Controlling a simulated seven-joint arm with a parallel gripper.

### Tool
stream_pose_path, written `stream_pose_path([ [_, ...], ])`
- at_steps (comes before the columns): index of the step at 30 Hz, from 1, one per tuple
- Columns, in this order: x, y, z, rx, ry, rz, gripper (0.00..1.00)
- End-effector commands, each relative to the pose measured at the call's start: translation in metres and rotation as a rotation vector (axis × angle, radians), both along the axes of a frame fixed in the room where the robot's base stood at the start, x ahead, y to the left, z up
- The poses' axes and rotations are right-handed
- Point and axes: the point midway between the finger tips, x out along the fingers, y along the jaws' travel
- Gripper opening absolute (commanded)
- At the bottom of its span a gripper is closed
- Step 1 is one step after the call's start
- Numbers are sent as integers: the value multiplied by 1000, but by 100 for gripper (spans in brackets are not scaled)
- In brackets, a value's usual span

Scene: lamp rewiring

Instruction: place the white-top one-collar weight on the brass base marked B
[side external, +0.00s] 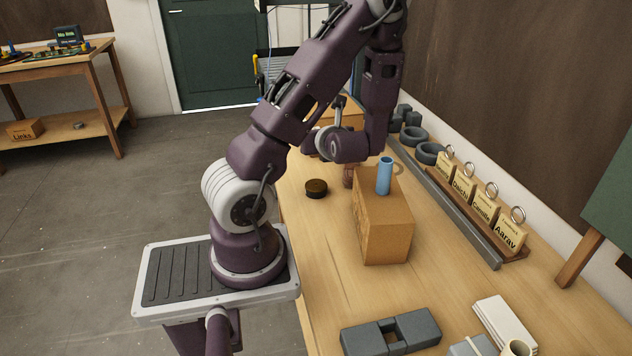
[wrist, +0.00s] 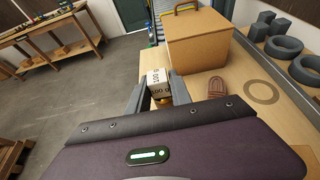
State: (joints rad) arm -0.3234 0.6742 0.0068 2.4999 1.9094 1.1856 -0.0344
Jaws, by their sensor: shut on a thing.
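My gripper (wrist: 164,93) shows in the wrist view with its two grey fingers shut on a weight (wrist: 157,78). The weight has a white block-like top marked "100 g" and a brass-coloured part below, partly hidden by my wrist. I cannot count its collars. In the side view my gripper and the weight are hidden by my arm. No letter B is readable in either view. A dark round disc with a brownish rim (side external: 316,187) lies on the table in the side view; I cannot tell whether it is a brass base.
A cardboard box (side external: 385,228) with a blue cylinder (side external: 384,176) on it stands on the table. A lidded box (wrist: 198,45), a reddish-brown tag-shaped piece (wrist: 230,88) and dark rings (wrist: 291,46) lie ahead. Name stands (side external: 483,203) line the back edge. Grey blocks (side external: 390,332) lie in front.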

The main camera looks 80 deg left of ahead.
Motion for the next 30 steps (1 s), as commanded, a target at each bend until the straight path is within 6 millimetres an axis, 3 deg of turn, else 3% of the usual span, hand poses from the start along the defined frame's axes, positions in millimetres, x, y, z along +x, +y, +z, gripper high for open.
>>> stream_pose_path([
  [3, 0, 0, -30, -5, 11, -5, 0],
  [12, 0, 0, -84, -3, 4, -3, 0],
  [24, 0, 0, -93, 0, -1, -2, 0],
  [25, 0, 0, -94, -1, -1, -2, 27],
  [28, 0, 0, -93, -1, -1, -2, 46],
  [30, 0, 0, -93, -1, -1, -2, 46],
])
